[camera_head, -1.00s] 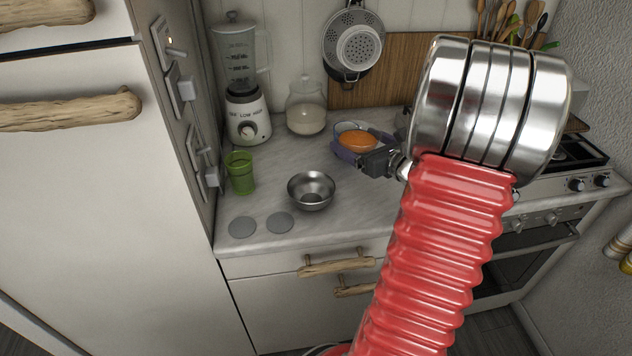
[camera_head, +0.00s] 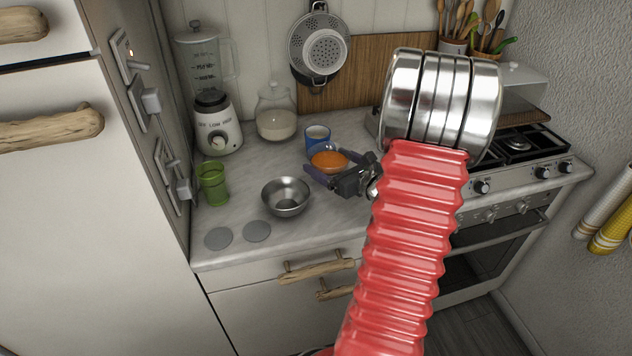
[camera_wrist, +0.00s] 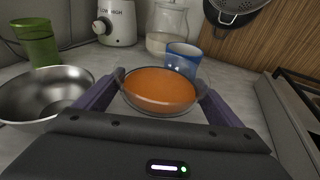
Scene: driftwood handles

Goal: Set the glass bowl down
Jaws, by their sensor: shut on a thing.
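The glass bowl (camera_head: 328,161) is clear and holds an orange content. It also shows in the wrist view (camera_wrist: 160,90), between the two purple fingers of my gripper (camera_head: 332,168). My gripper is shut on the bowl, one finger on each side. The bowl looks level, over the counter (camera_head: 265,160) in front of the blue cup. I cannot tell whether its base touches the counter. The underside is partly hidden by the gripper in the head view.
A steel bowl (camera_head: 286,196) stands just left of my gripper. A blue cup (camera_head: 317,138) stands behind the glass bowl. A green cup (camera_head: 213,184), blender (camera_head: 213,115) and glass jar (camera_head: 276,115) stand further left. Two grey discs (camera_head: 238,235) lie near the front edge. The stove (camera_head: 520,150) is right.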

